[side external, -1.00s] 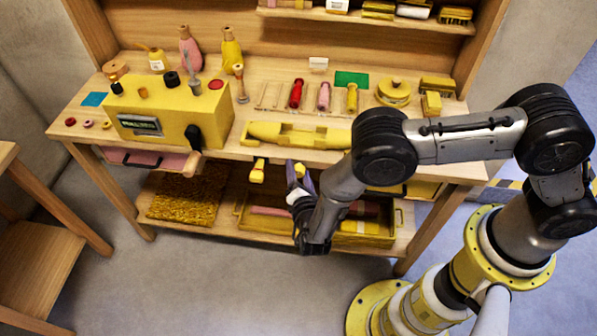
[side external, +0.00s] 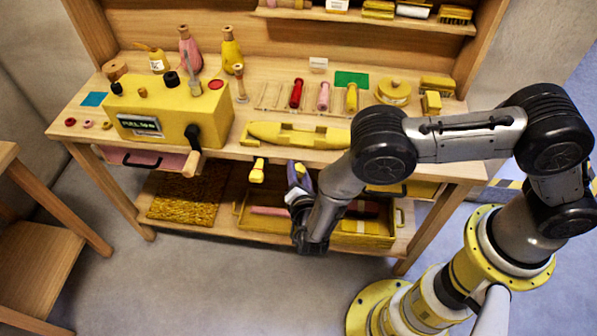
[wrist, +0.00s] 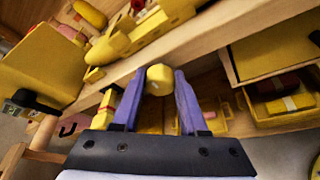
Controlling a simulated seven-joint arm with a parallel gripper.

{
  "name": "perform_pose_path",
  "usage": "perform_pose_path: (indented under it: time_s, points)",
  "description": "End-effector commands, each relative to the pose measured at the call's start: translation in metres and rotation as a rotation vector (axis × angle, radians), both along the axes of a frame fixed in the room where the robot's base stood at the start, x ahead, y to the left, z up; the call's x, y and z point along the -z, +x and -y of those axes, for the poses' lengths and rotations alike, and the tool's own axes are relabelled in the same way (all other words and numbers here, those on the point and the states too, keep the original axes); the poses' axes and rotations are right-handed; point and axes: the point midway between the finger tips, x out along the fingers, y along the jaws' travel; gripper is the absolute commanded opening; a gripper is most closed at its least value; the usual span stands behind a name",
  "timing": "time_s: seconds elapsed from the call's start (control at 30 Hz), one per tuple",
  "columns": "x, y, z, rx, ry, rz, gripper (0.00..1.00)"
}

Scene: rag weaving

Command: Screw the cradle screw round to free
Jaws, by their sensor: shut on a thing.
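The cradle screw shows in the wrist view as a yellow faceted knob (wrist: 159,79) under the bench's front edge. My gripper (wrist: 155,76) has its purple fingers on either side of this knob and is shut on it. In the side view my gripper (side external: 299,175) is below the bench edge, in front of the shuttle cradle, and largely hides the knob. The long yellow shuttle-shaped body (side external: 285,132) lies on the bench above. A second yellow knob (side external: 257,171) hangs under the edge to the left, apart from my gripper.
A yellow box (side external: 172,112) with a lit display and a side crank (side external: 190,164) stands at the left on the bench. A pink drawer (side external: 147,158) is below it. A lower shelf holds a yellow tray (side external: 375,240) and a shaggy mat (side external: 186,193). Floor in front is clear.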

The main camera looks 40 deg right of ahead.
Motion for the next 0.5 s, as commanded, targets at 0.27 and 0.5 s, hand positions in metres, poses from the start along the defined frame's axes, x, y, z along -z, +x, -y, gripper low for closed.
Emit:
perform_pose_path:
  time_s: [0.27, 0.5]
  points:
    - [-0.0002, 0.0001, 0.0001, 0.000, -0.013, -0.013, 0.77]
    - [-0.0002, -0.0004, -0.0003, 0.000, -0.013, -0.013, 0.77]
